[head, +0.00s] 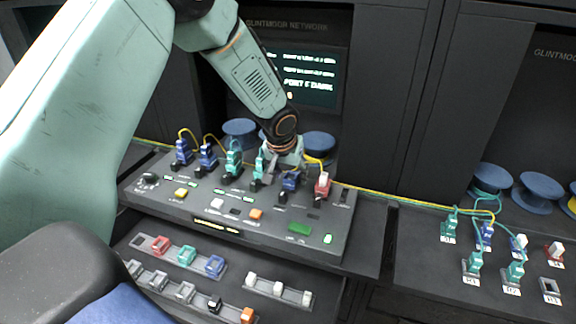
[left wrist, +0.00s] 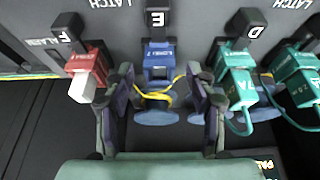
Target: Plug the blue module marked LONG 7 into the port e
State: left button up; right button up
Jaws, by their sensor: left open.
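The blue module (left wrist: 160,58) with small white lettering stands at the black latch piece marked E (left wrist: 157,22) in the left wrist view. It lines up with port E; I cannot tell whether it is fully seated. A yellow cable (left wrist: 160,97) loops from its back end. In the head view the module (head: 291,181) shows on the console, just below my left gripper (head: 287,160). In the left wrist view the fingers of my left gripper (left wrist: 160,80) are apart, one on each side of the module with gaps. My right gripper is out of view.
A red and white module (left wrist: 84,72) at F and a teal module (left wrist: 235,82) at D flank it. The console (head: 150,203) holds more plugged modules to the left. Blue spools (head: 318,146) stand behind. A side shelf (head: 420,270) holds several modules. A screen (head: 305,75) is behind.

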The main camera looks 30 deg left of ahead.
pick_arm(q)
jog(key=v, duration=1.1)
jog(key=shift+s+r, duration=0.2)
jog(key=shift+r, duration=0.1)
